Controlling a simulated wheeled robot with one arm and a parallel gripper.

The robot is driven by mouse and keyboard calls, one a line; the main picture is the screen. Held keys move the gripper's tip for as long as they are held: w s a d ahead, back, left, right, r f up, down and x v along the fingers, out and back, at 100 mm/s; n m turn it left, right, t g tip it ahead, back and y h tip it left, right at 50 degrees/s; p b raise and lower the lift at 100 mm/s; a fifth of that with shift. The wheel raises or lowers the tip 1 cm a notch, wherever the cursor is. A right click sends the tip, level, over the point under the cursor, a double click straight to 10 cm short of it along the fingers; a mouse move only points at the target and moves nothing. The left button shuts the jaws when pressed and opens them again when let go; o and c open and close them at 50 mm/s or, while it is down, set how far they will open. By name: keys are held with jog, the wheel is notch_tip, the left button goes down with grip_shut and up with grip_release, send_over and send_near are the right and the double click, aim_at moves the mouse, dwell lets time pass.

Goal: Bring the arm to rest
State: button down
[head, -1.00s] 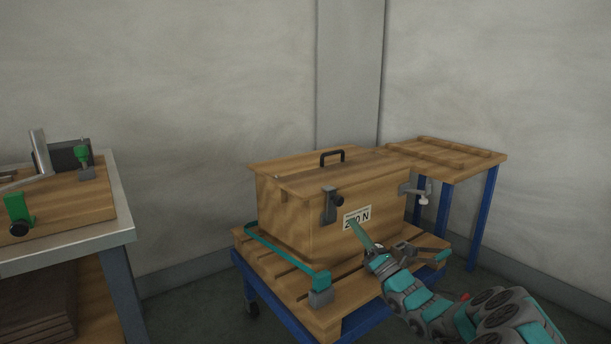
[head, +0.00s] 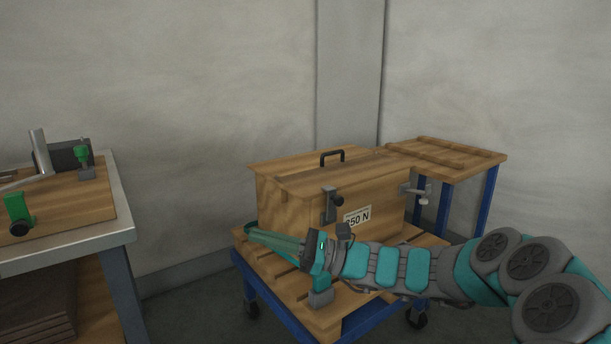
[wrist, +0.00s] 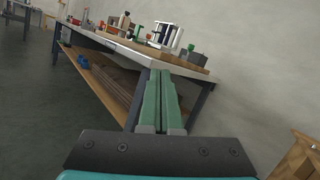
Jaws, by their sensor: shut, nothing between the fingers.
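My gripper (head: 272,240) reaches leftward across the front of the wooden crate in the head view. Its two green fingers are together with nothing between them. In the wrist view the shut fingers (wrist: 163,102) point toward the workbench. My arm spans the lower right of the head view and hides part of the cart and the crate's lower front. The crate (head: 285,205) is lidded, with a black handle (head: 332,157) on top and a label (head: 357,217) reading 250 N on its front.
The crate stands on a slatted pallet top of a blue wheeled cart (head: 288,314). A workbench (head: 118,225) with clamps and fixtures stands at the left; floor shows between it and the cart. A wooden table with blue legs (head: 487,207) stands behind at right, near the walls.

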jog(key=s+a+f+n+g+h, duration=0.2)
jog(key=s+n+g, duration=0.15)
jog(key=s, duration=0.35)
jog(key=s+a+f+n+g+h, duration=0.1)
jog(key=s+a+n+g+h, duration=0.2)
jog(key=s, duration=0.5)
jog(key=s+d+f+n+h, duration=0.5)
jog(key=s+f, duration=0.2)
jog(key=s, duration=0.2)
jog(key=s+d+f+n+t+h, duration=0.1)
jog(key=s+d+f+h, duration=0.1)
jog(key=d, duration=0.5)
jog(key=s+d+f+n+t+h, duration=0.1)
jog(key=s+d+f+h, duration=0.2)
jog(key=s+d+h, duration=0.2)
jog(key=s+d+f+n+t+h, duration=0.1)
jog(key=s+d+f+n+h, duration=0.1)
jog(key=d, duration=0.9)
jog(key=shift+s+f+h, duration=0.6)
jog(key=shift+s+h, duration=0.15)
jog(key=shift+h, duration=0.25)
